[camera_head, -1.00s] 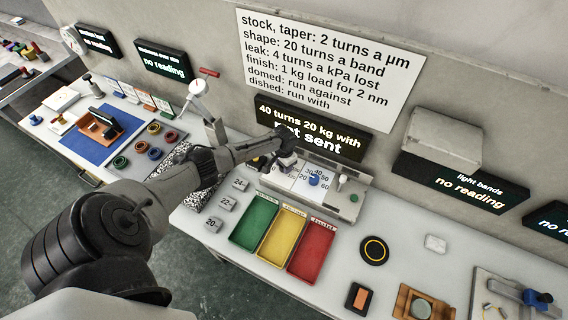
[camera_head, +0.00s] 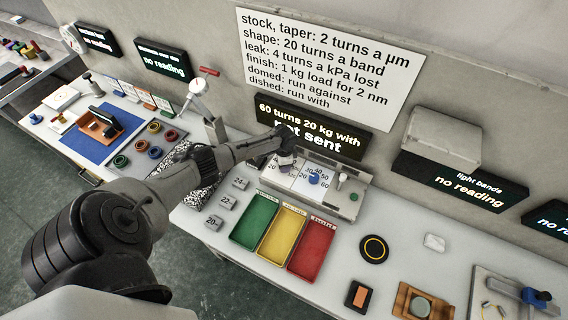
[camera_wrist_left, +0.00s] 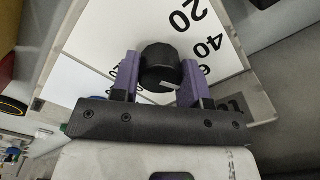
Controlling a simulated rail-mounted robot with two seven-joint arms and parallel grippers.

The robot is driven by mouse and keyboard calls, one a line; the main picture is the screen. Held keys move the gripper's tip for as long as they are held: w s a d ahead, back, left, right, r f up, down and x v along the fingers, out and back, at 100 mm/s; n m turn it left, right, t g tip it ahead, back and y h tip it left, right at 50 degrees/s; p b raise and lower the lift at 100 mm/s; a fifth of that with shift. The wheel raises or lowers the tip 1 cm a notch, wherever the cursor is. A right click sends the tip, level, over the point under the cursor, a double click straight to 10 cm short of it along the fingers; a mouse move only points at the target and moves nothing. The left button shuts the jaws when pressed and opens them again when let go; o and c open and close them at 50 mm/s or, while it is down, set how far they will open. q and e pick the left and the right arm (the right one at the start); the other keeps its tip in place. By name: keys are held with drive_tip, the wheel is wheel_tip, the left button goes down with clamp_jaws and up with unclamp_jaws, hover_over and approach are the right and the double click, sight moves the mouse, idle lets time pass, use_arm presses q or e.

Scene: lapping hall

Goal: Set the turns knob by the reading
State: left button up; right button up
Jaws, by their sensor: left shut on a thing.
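The turns knob (camera_wrist_left: 160,68) is round and black with a pale mark on its face. In the left wrist view it sits between the two purple fingers of my left gripper (camera_wrist_left: 162,80), which is shut on it. Around it is a white dial plate (camera_wrist_left: 105,35) with the figures 20 and 40 clear and others partly covered. In the head view my left gripper (camera_head: 286,160) is over the left part of the control box (camera_head: 345,205) and hides the knob. The display (camera_head: 310,132) behind reads "60 turns 20 kg with" and "not sent", the first letter partly covered. My right gripper is not in view.
A blue knob (camera_head: 314,179) and a pale lever (camera_head: 342,182) stand right of my gripper. Green (camera_head: 255,222), yellow (camera_head: 281,233) and red (camera_head: 311,250) trays lie in front. A wall sign (camera_head: 325,65) lists turns rules. The light bands display (camera_head: 462,182) shows no reading.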

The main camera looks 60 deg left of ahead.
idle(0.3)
use_arm(q)
drive_tip(key=o, duration=0.9)
drive_tip(key=shift+o, duration=0.2)
wheel_tip(320, 180, up, 14)
drive_tip(key=p, duration=0.1)
drive_tip(key=shift+f, duration=0.1)
idle(0.5)
